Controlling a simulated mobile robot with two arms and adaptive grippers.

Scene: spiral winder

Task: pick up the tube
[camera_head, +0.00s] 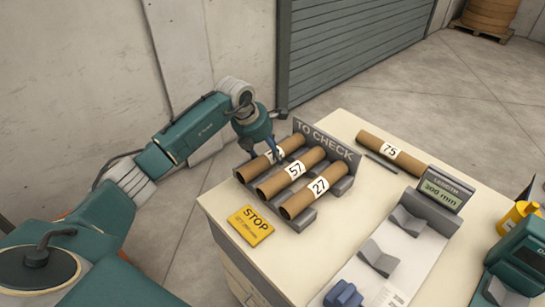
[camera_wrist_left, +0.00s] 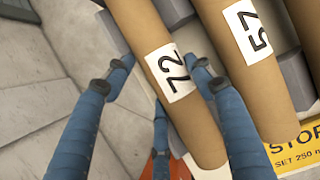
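The cardboard tube labelled 72 (camera_head: 256,167) is the leftmost of three tubes on the grey TO CHECK rack (camera_head: 333,149). It also shows in the left wrist view (camera_wrist_left: 168,72), with its white label facing up. My left gripper (camera_head: 276,150) is at this tube. In the left wrist view its blue fingers (camera_wrist_left: 161,64) are spread, one on each side of the tube. The right-hand finger overlaps the tube's edge in the picture; I cannot tell whether it touches. Tube 57 (camera_head: 306,161) and tube 27 (camera_head: 324,184) lie beside it. My right gripper is not in view.
Tube 75 (camera_head: 393,155) lies apart at the back of the cream table (camera_head: 350,122). A yellow STOP sign (camera_head: 249,226) is in front of the rack. A panel with grey cradles (camera_head: 408,220) and a 300 mm length display (camera_head: 443,191) stand to the right.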

